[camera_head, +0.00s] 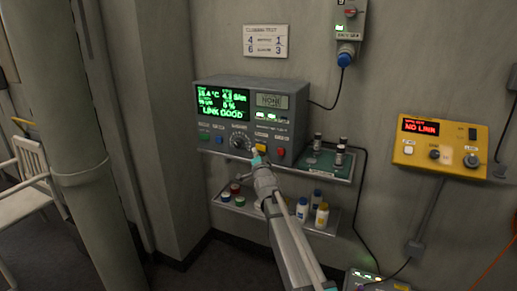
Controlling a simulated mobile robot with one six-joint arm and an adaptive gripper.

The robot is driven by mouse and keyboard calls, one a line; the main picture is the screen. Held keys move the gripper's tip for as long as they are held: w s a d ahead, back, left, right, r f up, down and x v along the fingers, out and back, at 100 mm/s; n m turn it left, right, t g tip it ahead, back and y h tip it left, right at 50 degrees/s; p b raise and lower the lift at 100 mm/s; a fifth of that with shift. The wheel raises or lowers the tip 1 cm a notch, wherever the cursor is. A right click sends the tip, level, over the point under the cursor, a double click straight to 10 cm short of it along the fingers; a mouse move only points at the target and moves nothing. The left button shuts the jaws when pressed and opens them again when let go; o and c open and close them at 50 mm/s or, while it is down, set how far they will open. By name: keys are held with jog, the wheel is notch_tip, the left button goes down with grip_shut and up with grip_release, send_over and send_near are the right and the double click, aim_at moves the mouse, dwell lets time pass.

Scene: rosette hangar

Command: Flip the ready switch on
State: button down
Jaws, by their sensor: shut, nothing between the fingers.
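No label that reads as "ready" can be made out, so I cannot tell which control is the ready switch. A grey console (290,90) on the wall has a green screen reading "LINK GOOD", a dial (240,142), and coloured buttons including a yellow one (261,146) and a red one (281,152). A yellow control box (400,157) at the right has a red display and a small dark switch (472,133). My gripper (258,154) is shut and empty, at the console's lower front, just below the yellow button. I cannot tell whether it touches the console.
A shelf (330,176) beside the console holds small dark cylinders. A lower shelf (322,229) holds several bottles. A small switch box (350,18) hangs above, with a cable running down. A thick column (60,110) and a pale chair (25,185) stand left.

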aim_at(260, 146)
jog(key=shift+w+d, duration=0.45)
jog(key=shift+w, duration=0.4)
jog(key=shift+w+d, duration=0.2)
dwell(1.2)
jog(key=shift+w+d+r, duration=0.25)
jog(key=shift+w+r, duration=0.1)
jog(key=shift+w, duration=0.4)
dwell(1.2)
jog(key=shift+s+f, duration=0.1)
jog(key=shift+s, duration=0.1)
jog(key=shift+s+f, duration=0.15)
jog(key=shift+s, duration=0.15)
jog(key=shift+s+f, duration=0.1)
jog(key=shift+s, duration=0.1)
jog(key=shift+s+a+f, duration=0.15)
jog(key=shift+s+a, duration=0.1)
jog(key=shift+s, duration=0.1)
jog(key=shift+s+a, duration=0.35)
jog(key=shift+s, duration=0.3)
jog(key=shift+s+a, duration=0.4)
jog(key=shift+s, duration=0.25)
jog(key=shift+s+a, duration=0.35)
jog(key=shift+s, duration=0.3)
